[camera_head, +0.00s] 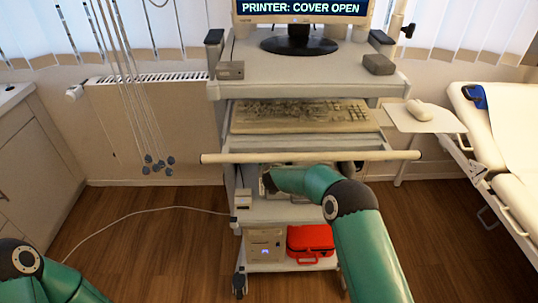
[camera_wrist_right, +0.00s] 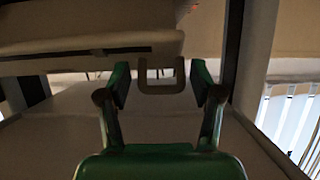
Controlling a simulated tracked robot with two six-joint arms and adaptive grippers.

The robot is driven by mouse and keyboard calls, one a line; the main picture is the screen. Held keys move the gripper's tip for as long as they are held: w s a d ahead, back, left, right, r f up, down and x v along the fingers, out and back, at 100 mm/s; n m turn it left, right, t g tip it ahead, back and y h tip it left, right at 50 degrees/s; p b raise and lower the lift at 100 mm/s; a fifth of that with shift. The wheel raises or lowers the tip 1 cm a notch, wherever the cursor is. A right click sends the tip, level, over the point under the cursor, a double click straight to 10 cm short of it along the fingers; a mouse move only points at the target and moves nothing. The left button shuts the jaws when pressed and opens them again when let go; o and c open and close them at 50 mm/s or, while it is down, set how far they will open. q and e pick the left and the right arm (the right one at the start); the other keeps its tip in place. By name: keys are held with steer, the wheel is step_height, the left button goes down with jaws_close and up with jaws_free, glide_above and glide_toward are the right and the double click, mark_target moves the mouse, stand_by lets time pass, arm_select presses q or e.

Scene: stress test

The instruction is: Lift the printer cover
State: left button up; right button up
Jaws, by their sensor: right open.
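The monitor (camera_head: 303,8) on the cart reads "PRINTER: COVER OPEN". My right arm (camera_head: 325,190) reaches over the cart to the shelf below the keyboard, where the front bar and my arm hide most of what stands there, so I cannot make out the printer clearly. In the right wrist view my right gripper (camera_wrist_right: 161,78) is open. A grey-brown U-shaped handle (camera_wrist_right: 161,87) shows between its two fingers, with nothing clamped. I cannot tell whether the handle belongs to the printer cover. My left arm (camera_head: 40,275) shows at the lower left; its gripper is out of view.
A pale push bar (camera_head: 220,158) crosses the cart front close to my right arm. A keyboard (camera_head: 300,115) lies on the shelf above. A red case (camera_head: 310,243) sits on the lowest shelf. A mouse (camera_head: 419,110) rests on a side tray. Cables (camera_head: 130,80) hang at left.

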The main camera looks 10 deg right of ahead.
steer(key=v, duration=0.7)
stand_by(0.5)
steer(key=s+d+f+g, duration=0.1)
steer(key=s+d+f, duration=0.2)
steer(key=d+f, duration=0.2)
steer(key=s+a+f+n+g+y, duration=0.15)
steer(key=s+f+g, duration=0.25)
steer(key=s+f, duration=0.9)
steer(key=s+a+f+g+y, duration=0.1)
steer(key=s+a+g, duration=0.1)
steer(key=s, duration=0.7)
steer(key=s+a+f+m+g+y, duration=0.1)
steer(key=s+a+g+y, duration=0.1)
steer(key=s, duration=0.8)
steer(key=s+a+f+g+y, duration=0.1)
steer(key=s+a+g+y, duration=0.1)
steer(key=s, duration=0.7)
steer(key=a+g, duration=0.1)
steer(key=a, duration=0.1)
steer(key=shift+s+a+f+g, duration=0.25)
steer(key=shift+a+f+g, duration=0.05)
steer(key=shift+a+f, duration=0.1)
